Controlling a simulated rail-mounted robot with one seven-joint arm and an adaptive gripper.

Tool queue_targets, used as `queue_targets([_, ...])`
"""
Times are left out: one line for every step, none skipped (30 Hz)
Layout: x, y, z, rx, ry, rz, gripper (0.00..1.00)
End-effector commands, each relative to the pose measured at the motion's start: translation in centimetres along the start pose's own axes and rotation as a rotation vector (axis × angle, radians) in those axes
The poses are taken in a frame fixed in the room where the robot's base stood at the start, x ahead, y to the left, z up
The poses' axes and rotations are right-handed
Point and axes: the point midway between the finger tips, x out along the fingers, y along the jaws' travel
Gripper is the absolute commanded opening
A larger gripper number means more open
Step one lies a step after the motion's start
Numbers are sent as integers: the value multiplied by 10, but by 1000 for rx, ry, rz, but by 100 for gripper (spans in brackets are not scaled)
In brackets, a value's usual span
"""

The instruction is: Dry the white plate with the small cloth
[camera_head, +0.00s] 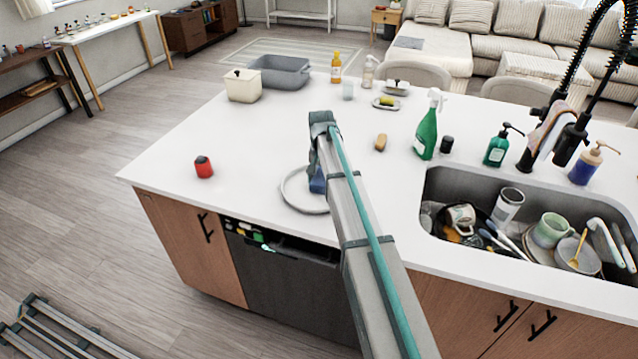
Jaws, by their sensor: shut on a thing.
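The white plate (286,192) lies flat on the island counter near its front edge, and my arm covers its right part. My gripper (317,170) is over the plate, mostly hidden behind my own arm link. A small blue patch, which looks like the small cloth (317,185), shows below the gripper at the plate. The gripper is shut on it. The fingertips and the exact contact between cloth and plate are hidden.
The sink (430,225) at right holds several dishes. A red can (203,167) is at left. A grey basin (280,72) stands behind. The counter's left middle is clear.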

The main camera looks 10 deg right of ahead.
Motion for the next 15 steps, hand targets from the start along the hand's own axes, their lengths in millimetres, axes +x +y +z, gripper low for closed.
queue_targets([0,0,-7,0,1,1,29])
queue_targets([0,-1,-10,-1,1,1,29])
queue_targets([0,-1,-13,-1,1,1,29])
queue_targets([0,-1,-16,-2,1,1,29])
queue_targets([0,-1,-18,-2,1,1,29])
queue_targets([0,-1,-22,-2,1,1,29])
queue_targets([0,-1,-24,-3,1,1,29])
queue_targets([0,-1,-27,-3,2,1,29])
queue_targets([0,-1,-30,-3,2,1,29])
queue_targets([-4,-1,-29,-4,2,0,29])
queue_targets([-6,-1,-28,-4,2,0,29])
queue_targets([-17,-1,-28,-4,4,-1,29])
queue_targets([-25,-1,-28,-4,5,-1,29])
queue_targets([-32,-1,-28,-4,5,-1,29])
queue_targets([-41,-1,-28,-4,4,-1,29])
